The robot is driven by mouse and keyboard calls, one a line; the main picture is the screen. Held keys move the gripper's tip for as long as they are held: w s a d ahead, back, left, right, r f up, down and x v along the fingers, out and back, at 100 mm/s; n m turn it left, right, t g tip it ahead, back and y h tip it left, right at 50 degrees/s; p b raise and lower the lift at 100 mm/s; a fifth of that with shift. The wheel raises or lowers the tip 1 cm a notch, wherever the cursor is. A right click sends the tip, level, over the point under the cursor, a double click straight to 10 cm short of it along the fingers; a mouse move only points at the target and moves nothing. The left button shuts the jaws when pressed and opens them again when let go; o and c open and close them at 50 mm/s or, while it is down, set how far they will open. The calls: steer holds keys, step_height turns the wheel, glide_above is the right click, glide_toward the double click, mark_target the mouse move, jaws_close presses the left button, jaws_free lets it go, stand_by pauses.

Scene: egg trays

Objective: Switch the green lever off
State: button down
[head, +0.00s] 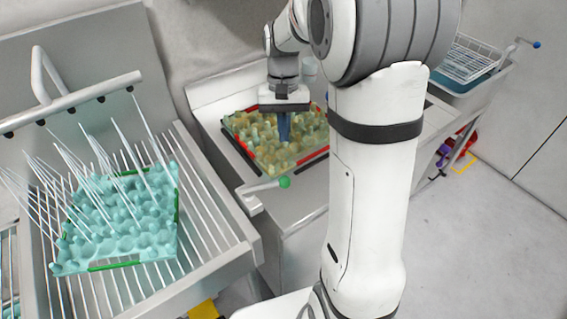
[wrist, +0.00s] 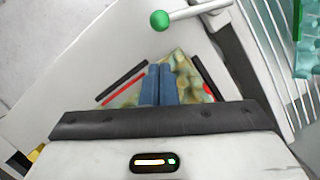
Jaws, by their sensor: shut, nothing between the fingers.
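The green lever is a metal rod with a green ball knob (head: 284,182) on the front of the middle station, left of my arm in the head view. The knob also shows at the top of the wrist view (wrist: 159,19), its rod running right to a grey mount. My gripper (head: 284,138) points down over the yellowish egg tray, its blue fingers closed together and empty. In the wrist view the fingertips (wrist: 159,68) lie below the knob in the picture, apart from it. Whether they touch the tray is unclear.
The yellowish egg tray (head: 236,124) lies between red and black strips on the middle station. A turquoise egg tray (head: 75,262) sits on the left wire rack (head: 220,222) under metal spray rods. A white basket (head: 468,58) stands at the back right. Floor at right is mostly clear.

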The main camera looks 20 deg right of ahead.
mark_target(264, 186)
steer(key=shift+a+f, duration=0.1)
steer(key=shift+f, duration=0.05)
steer(key=p+x, duration=0.1)
steer(key=x, duration=0.7)
steer(key=shift+s+a+f, duration=0.1)
steer(key=shift+s+f, duration=0.05)
steer(key=shift+f, duration=0.05)
steer(key=shift+s+f, duration=0.15)
steer(key=shift+f, duration=0.5)
steer(key=shift+s+m, duration=0.4)
